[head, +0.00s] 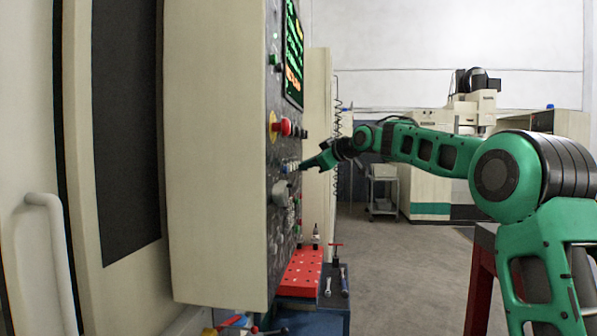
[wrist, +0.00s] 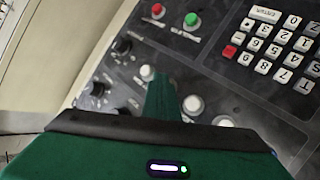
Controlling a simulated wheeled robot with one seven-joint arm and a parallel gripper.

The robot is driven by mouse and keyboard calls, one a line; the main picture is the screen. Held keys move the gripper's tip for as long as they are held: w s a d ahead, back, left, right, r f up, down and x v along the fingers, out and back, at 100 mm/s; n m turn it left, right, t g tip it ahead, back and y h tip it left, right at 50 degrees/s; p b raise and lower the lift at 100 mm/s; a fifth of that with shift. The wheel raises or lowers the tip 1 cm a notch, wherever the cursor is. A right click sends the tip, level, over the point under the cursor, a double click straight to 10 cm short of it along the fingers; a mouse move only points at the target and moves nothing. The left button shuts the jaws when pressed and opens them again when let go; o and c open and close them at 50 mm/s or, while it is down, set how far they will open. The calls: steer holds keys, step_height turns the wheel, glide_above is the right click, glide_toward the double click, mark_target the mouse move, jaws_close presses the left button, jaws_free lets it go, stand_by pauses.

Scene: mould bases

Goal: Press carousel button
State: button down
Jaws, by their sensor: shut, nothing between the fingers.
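My gripper (head: 303,167) is shut and empty, with its tip at the control panel (head: 271,95) in the head view. In the wrist view the green fingers of my gripper (wrist: 163,82) point at the panel between a white round button (wrist: 147,73) on the left and a larger white button (wrist: 193,105) on the right. Another white button (wrist: 223,121) is partly hidden behind my gripper's body. The labels are too blurred to tell which button is the carousel button. I cannot tell whether the fingertips touch the panel.
The panel also has a red emergency stop (head: 286,127), a screen (head: 293,55), a keypad (wrist: 275,42), a red button (wrist: 158,11), a green button (wrist: 191,19) and black knobs (wrist: 122,46). Below is a red perforated block (head: 301,272) on a blue cabinet.

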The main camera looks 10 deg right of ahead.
steer(key=shift+a, duration=0.25)
stand_by(0.4)
steer(key=shift+d, duration=0.15)
steer(key=shift+s+d, duration=0.2)
steer(key=shift+d, duration=0.55)
steer(key=d, duration=0.1)
steer(key=s+d, duration=0.1)
steer(key=d, duration=0.2)
steer(key=shift+s+d, duration=0.25)
steer(key=shift+w, duration=0.1)
stand_by(3.7)
